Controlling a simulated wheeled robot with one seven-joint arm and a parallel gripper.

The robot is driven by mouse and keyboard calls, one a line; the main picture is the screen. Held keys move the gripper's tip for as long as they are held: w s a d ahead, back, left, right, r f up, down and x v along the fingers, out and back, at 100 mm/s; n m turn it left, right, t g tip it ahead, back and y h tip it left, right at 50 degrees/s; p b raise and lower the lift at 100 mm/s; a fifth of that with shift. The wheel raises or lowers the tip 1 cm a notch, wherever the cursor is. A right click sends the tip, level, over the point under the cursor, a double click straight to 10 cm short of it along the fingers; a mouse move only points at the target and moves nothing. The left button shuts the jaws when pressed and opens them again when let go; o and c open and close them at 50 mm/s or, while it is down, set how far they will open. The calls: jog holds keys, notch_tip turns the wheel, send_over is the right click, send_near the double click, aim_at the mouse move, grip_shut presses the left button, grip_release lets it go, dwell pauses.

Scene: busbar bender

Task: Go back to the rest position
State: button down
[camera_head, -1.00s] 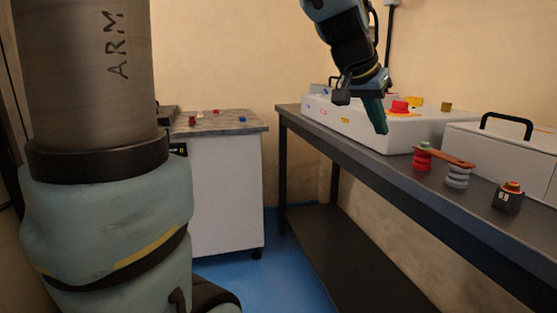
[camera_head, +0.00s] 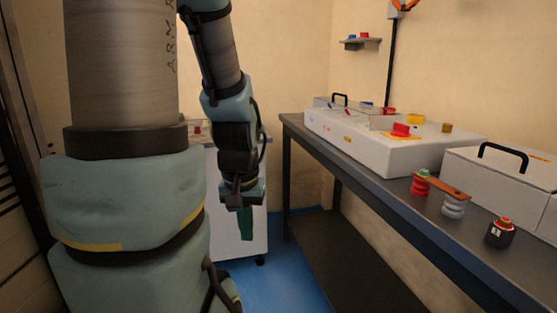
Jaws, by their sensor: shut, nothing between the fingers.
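My gripper (camera_head: 245,222) hangs pointing down in the middle of the picture, its green fingers shut and empty. It is in front of the white cabinet, left of the dark workbench and apart from both. My arm comes down to it from the top, beside my large arm link at the left. The busbar bender (camera_head: 385,143), a white box with a red button (camera_head: 401,130) and a yellow part on top, stands on the workbench (camera_head: 345,168).
A copper bar (camera_head: 440,185) rests on a red insulator (camera_head: 419,187) and a grey insulator (camera_head: 454,206). A small black device (camera_head: 500,233) and a white box with a black handle (camera_head: 503,150) stand nearby. A wall shelf (camera_head: 360,43) hangs behind. Blue floor (camera_head: 290,262) is clear.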

notch_tip(320, 180, up, 13)
jog(key=p, duration=1.1)
jog(key=shift+r, duration=0.15)
